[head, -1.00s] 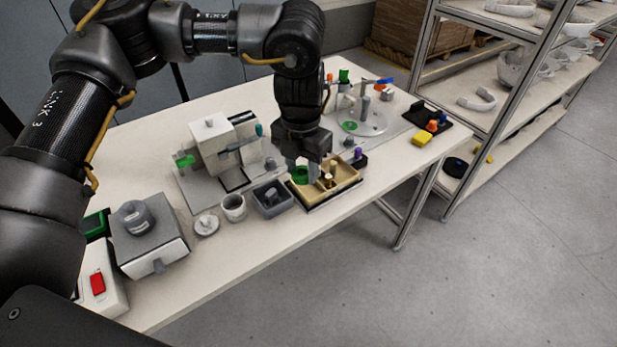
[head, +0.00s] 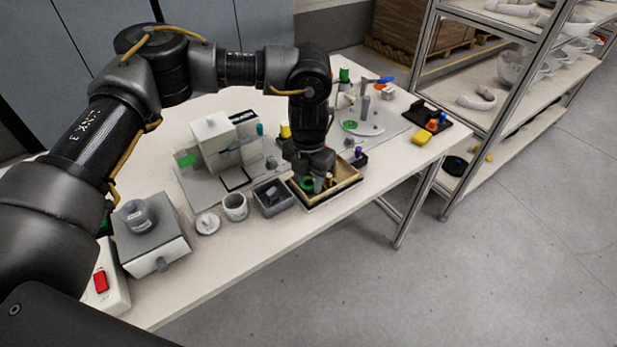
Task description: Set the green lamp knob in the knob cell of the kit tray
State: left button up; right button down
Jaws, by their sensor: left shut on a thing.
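The kit tray (head: 346,190) is a tan, divided box near the front edge of the table. My left gripper (head: 314,186) points down into the left part of the tray. It is shut on the green lamp knob (head: 306,183), which shows as a small green patch low at the fingers. The fingers and tray wall hide most of the knob, so I cannot tell whether it touches the tray floor or which cell it is over. My right gripper is out of view.
A grey bin (head: 273,198) stands close left of the tray, then a white cup (head: 235,207) and a round white part (head: 208,223). A white and grey machine (head: 213,145) stands behind. A purple-topped part (head: 359,153) is close behind the tray. The front table strip is clear.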

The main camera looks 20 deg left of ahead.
pick_arm(q)
jog(key=shift+f, duration=0.1)
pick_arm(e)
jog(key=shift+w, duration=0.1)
pick_arm(q)
jog(key=o, duration=0.8)
jog(key=shift+c, duration=0.2)
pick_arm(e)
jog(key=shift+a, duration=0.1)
pick_arm(q)
notch_tip(320, 180, up, 12)
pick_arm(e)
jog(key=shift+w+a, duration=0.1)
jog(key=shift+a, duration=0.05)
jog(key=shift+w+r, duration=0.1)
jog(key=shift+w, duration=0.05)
